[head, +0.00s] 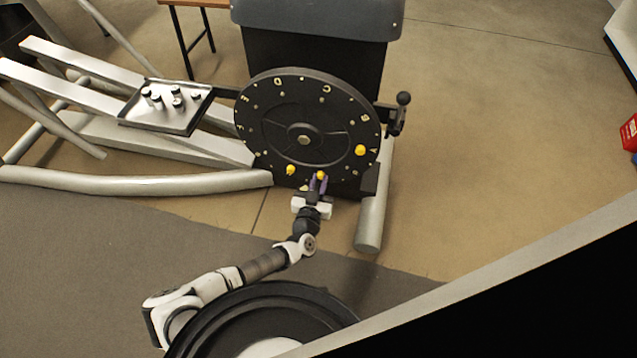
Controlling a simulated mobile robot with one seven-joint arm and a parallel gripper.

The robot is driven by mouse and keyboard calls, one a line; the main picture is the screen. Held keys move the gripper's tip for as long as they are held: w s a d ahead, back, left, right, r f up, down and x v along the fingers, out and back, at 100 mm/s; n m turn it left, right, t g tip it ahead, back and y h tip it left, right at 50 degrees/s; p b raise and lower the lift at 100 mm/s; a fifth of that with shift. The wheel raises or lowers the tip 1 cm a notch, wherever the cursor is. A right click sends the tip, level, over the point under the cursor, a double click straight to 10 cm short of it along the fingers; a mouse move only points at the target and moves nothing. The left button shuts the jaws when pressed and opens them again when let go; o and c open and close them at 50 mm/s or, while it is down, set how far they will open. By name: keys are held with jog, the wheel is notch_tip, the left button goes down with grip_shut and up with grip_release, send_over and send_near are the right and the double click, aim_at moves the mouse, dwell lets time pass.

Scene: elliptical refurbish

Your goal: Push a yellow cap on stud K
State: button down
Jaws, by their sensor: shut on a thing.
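A round black disc (270,120) stands upright on the machine, with pale letters and small studs around its rim. Only some letters, such as C near the top, are readable; I cannot make out the letter K. My gripper (320,180) is at the disc's lower edge, shut on a yellow cap (320,175). I cannot tell whether this cap touches a stud. Another yellow cap (290,170) sits on the disc to the left of my gripper. A larger yellow cap (360,150) sits at the disc's right side.
A tray (185,125) with several small pale cylinders rests on the machine's rails at left. A black-knobbed lever (402,100) sticks out right of the disc. Open floor lies further right.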

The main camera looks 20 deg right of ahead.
jog(key=c, duration=1.3)
grip_release()
jog(key=shift+b+v, duration=0.4)
jog(key=shift+v, duration=5.6)
jog(key=shift+r, duration=0.1)
